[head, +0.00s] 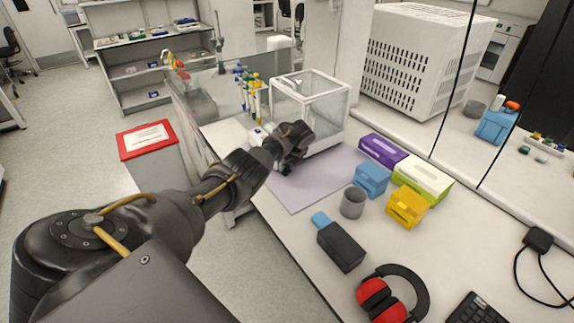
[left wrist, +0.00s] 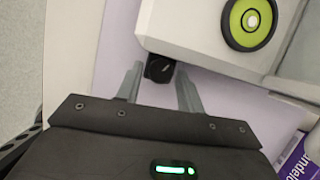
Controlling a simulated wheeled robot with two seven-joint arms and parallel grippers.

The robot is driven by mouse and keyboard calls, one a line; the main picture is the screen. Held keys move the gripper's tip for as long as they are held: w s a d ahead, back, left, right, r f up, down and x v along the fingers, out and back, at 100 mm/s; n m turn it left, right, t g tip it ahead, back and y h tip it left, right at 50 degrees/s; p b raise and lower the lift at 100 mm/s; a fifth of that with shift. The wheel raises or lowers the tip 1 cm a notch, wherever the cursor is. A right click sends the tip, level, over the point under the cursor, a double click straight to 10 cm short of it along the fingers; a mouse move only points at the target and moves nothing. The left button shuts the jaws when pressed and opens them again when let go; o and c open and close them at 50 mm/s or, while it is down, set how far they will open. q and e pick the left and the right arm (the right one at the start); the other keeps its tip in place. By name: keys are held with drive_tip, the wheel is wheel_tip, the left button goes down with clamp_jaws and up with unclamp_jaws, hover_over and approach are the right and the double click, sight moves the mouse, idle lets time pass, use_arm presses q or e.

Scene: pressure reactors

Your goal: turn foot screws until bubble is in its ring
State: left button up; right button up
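A white balance with a clear glass draft shield (head: 310,103) stands on a lilac mat (head: 315,183). In the left wrist view its white base (left wrist: 190,32) carries a round green bubble level (left wrist: 250,22) with a black rim. A small dark ring shows near the level's middle; the bubble is too small to place surely against it. A black foot screw (left wrist: 160,68) sticks out under the base's corner. My left gripper (left wrist: 160,76) is open, with one finger on each side of this screw and small gaps visible. In the head view my left gripper (head: 293,155) hides that corner.
Right of the mat are a purple box (head: 382,150), a green-white box (head: 422,180), blue (head: 371,180) and yellow (head: 407,207) blocks, and a grey cup (head: 352,203). Red ear muffs (head: 392,297) lie nearer. A glass panel (head: 215,90) stands behind my left arm.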

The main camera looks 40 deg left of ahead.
use_arm(q)
drive_tip(key=shift+o, duration=0.9)
drive_tip(key=shift+r, duration=0.2)
drive_tip(key=w+p+v, duration=0.1)
drive_tip(key=v, duration=0.9)
drive_tip(key=shift+s+d+r, duration=0.2)
drive_tip(key=shift+s+d, duration=0.05)
drive_tip(key=shift+s, duration=0.25)
